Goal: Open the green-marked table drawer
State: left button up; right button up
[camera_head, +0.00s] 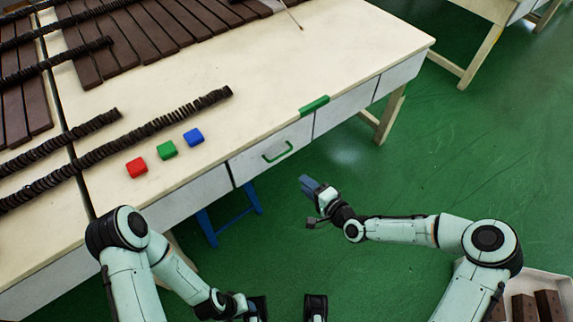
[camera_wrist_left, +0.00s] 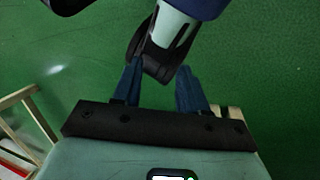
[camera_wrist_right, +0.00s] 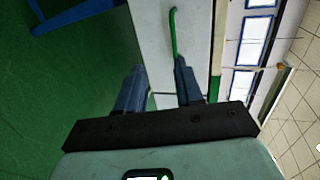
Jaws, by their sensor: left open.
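The drawer with the green handle has a pale front (camera_head: 250,162) under the table edge and looks shut, flush with its neighbours. Its green handle (camera_head: 277,152) is a bar on that front, and a green marker (camera_head: 314,106) lies on the table edge above. In the right wrist view the handle (camera_wrist_right: 175,35) is ahead of the fingers, near the right-hand one. My right gripper (camera_head: 309,187) is open and empty, in front of the drawer and apart from the handle in the head view. My left gripper (camera_wrist_left: 160,75) is open and empty, low over the green floor.
Red (camera_head: 136,168), green (camera_head: 167,150) and blue (camera_head: 194,137) blocks sit on the table (camera_head: 230,115), near dark coiled strips and brown slabs. A blue stool (camera_head: 228,216) stands below the table. A white crate (camera_head: 560,285) with brown blocks is at lower right. Floor before the drawer is clear.

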pick_arm(q)
jog(key=shift+t, duration=0.6)
jog(key=w+f, duration=0.1)
jog(key=w+a+f+b, duration=0.1)
jog(key=w+f+b, duration=0.1)
jog(key=shift+w+a+f, duration=0.1)
jog(key=shift+w+a, duration=0.25)
pick_arm(e)
jog(key=w+r+x, duration=0.1)
jog(key=r+x, duration=0.1)
jog(key=x, duration=1.1)
jog(key=shift+w+d+t, duration=0.2)
jog(key=shift+w+t, duration=0.2)
jog(key=shift+w, duration=0.05)
jog(key=shift+r, duration=0.1)
grip_shut()
